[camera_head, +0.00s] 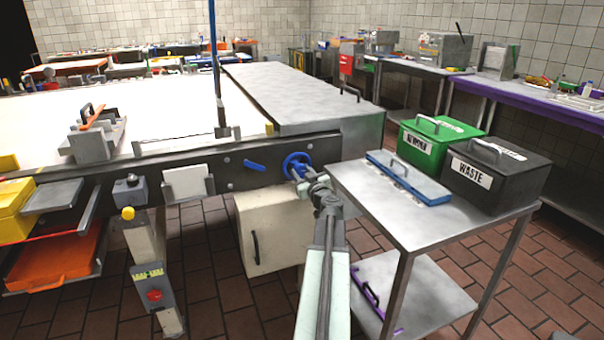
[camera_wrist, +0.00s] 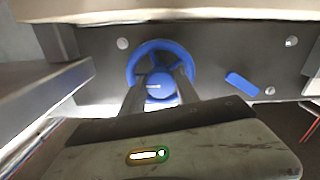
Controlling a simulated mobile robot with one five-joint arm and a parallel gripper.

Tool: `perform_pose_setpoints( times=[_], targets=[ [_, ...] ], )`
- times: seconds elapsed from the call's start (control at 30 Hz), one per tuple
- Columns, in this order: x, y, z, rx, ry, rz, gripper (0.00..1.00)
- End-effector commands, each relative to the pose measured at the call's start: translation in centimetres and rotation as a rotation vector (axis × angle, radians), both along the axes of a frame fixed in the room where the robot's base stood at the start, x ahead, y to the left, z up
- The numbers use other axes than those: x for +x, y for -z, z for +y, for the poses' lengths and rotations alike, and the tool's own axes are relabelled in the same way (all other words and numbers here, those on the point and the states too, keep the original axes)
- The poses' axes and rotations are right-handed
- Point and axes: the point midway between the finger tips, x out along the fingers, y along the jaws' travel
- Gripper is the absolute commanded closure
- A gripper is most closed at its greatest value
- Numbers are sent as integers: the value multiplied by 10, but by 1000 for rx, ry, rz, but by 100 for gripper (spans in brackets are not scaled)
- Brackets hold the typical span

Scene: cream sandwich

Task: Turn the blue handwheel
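The blue handwheel (camera_head: 296,161) is on the dark side panel of the long table, near its right end. In the wrist view the handwheel (camera_wrist: 160,45) faces me, with a round hub (camera_wrist: 160,86) in its middle. My gripper (camera_head: 303,178) is right at the wheel in the head view and covers its lower part. In the wrist view my gripper (camera_wrist: 160,90) has its two dark fingers apart, one on each side of the hub and overlapping the wheel's rim. I cannot tell whether the fingers touch the wheel or reach between its spokes.
A blue lever (camera_head: 254,165) is on the same panel beside the wheel; it shows in the wrist view (camera_wrist: 241,83). A metal cart (camera_head: 385,215) with green and black bins stands close to the right of my arm. A cream cabinet (camera_head: 268,230) hangs below the wheel.

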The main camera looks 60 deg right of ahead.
Motion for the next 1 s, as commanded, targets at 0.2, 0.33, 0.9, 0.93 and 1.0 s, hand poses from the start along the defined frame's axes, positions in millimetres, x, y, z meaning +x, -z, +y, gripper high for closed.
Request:
perform_pose_setpoints(
  times=[0.2, 0.33, 0.9, 0.93, 1.0],
  targets=[
    [0, 0, 0, 5, -1, -3, 100],
    [0, 0, 0, 27, -1, -19, 100],
    [0, 0, 1, 377, 0, -278, 100],
    [0, 0, 1, 401, 0, -296, 100],
    [0, 0, 1, 454, 0, -335, 100]
  ],
)
